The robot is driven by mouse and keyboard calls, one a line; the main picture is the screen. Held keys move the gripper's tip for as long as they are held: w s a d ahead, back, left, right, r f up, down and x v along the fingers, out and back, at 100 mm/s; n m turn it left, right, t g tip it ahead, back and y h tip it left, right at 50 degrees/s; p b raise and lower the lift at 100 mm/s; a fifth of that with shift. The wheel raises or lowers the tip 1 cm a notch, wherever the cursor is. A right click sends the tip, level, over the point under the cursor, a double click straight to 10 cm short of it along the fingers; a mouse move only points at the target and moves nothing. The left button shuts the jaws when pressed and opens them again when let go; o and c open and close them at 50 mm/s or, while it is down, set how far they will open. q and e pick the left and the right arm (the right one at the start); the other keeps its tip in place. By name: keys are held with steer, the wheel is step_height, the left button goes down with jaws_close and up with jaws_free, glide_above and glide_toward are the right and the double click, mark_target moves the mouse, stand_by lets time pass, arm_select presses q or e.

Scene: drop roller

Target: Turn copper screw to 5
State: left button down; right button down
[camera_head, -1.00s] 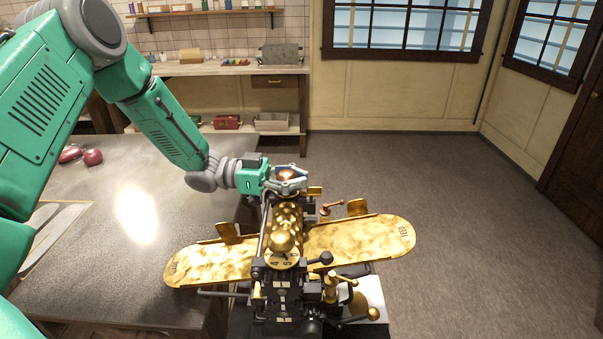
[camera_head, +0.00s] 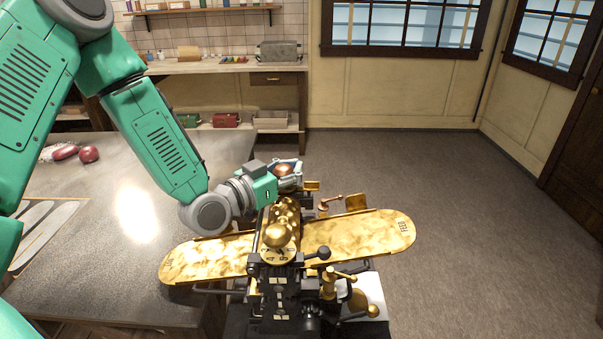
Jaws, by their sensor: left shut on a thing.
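The machine with two long gold side plates (camera_head: 360,232) stands in front of me, with black and brass parts at its near end. The copper screw (camera_head: 283,169) shows as a small round copper top at the machine's far end. My left gripper (camera_head: 287,174) is shut on the copper screw, with its fingers around it. The fingers hide most of the screw. I cannot read any number on its dial from here. My right gripper is not in view.
A grey table (camera_head: 110,200) fills the left side, with red objects (camera_head: 88,154) at its back. A small copper crank (camera_head: 330,202) sits right of the gripper. A workbench (camera_head: 225,66) stands at the back wall. The floor to the right is clear.

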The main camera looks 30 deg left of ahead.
arm_select(q)
steer(key=shift+s+a+f+n+y+b, duration=0.1)
steer(key=shift+a+f+n+y+b, duration=0.1)
steer(key=shift+n+y, duration=0.35)
steer(key=shift+s+a+f+n+y+b, duration=0.1)
steer(key=shift+f+n+y+b, duration=0.2)
steer(key=shift+y, duration=0.35)
steer(key=c, duration=1.3)
jaws_free()
steer(key=shift+s+r, duration=0.1)
steer(key=shift+o, duration=0.6)
steer(key=shift+s+a+r+t, duration=0.1)
steer(key=shift+s+r+t, duration=0.1)
steer(key=shift+r+t, duration=0.1)
steer(key=shift+w+f, duration=0.1)
steer(key=shift+w, duration=0.05)
steer(key=s+a, duration=0.1)
steer(key=s, duration=0.6)
steer(key=shift+s, duration=0.25)
